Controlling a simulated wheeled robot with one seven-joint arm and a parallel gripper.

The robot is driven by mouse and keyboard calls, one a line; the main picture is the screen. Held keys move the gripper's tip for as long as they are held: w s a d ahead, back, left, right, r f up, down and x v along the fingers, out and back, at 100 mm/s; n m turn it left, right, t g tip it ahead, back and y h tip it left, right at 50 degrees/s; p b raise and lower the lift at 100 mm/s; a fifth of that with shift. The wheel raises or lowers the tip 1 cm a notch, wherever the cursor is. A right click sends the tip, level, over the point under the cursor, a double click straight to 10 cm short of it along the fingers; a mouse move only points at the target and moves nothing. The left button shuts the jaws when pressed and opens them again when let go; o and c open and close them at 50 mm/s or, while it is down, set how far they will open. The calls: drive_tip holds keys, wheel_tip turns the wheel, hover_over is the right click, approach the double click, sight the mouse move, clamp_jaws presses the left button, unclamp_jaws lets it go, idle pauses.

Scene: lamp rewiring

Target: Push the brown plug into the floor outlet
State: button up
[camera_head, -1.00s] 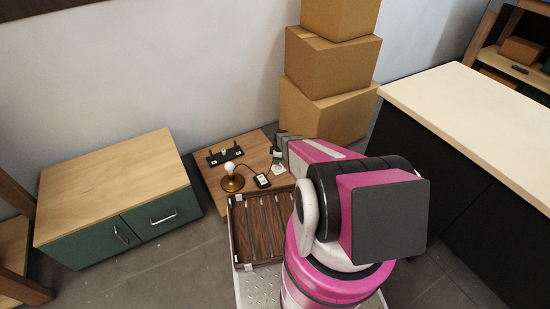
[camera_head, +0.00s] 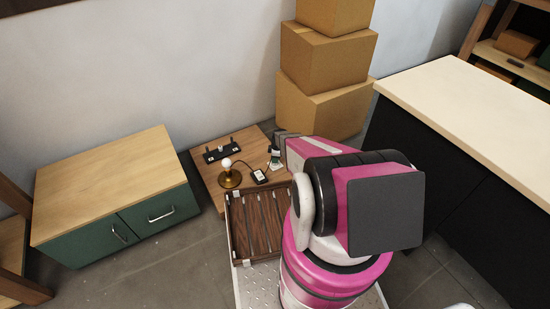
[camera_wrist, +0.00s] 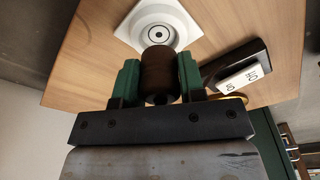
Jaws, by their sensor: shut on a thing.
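The brown plug (camera_wrist: 158,72) sits between the green fingers of my gripper (camera_wrist: 159,66), which is shut on it. The white floor outlet (camera_wrist: 138,37), with a round socket face, is just above the plug in the wrist view. The plug's far end overlaps the outlet's lower edge in the picture, with most of the socket face showing; I cannot tell whether they touch. In the head view my gripper (camera_head: 275,150) is small and partly hidden by my arm, over the wooden board's right part.
In the wrist view a labelled black box (camera_wrist: 238,66) lies right of the fingers. Cardboard boxes (camera_head: 320,110) stand behind.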

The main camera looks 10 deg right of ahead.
sight(275, 165)
drive_tip(key=shift+f, duration=1.6)
drive_tip(key=shift+f, duration=0.45)
drive_tip(key=shift+w+f, duration=0.25)
drive_tip(key=shift+f, duration=0.55)
idle(2.7)
drive_tip(key=o, duration=1)
drive_tip(key=shift+a, duration=0.1)
drive_tip(key=shift+s+r, duration=0.2)
drive_tip(key=shift+r, duration=2.65)
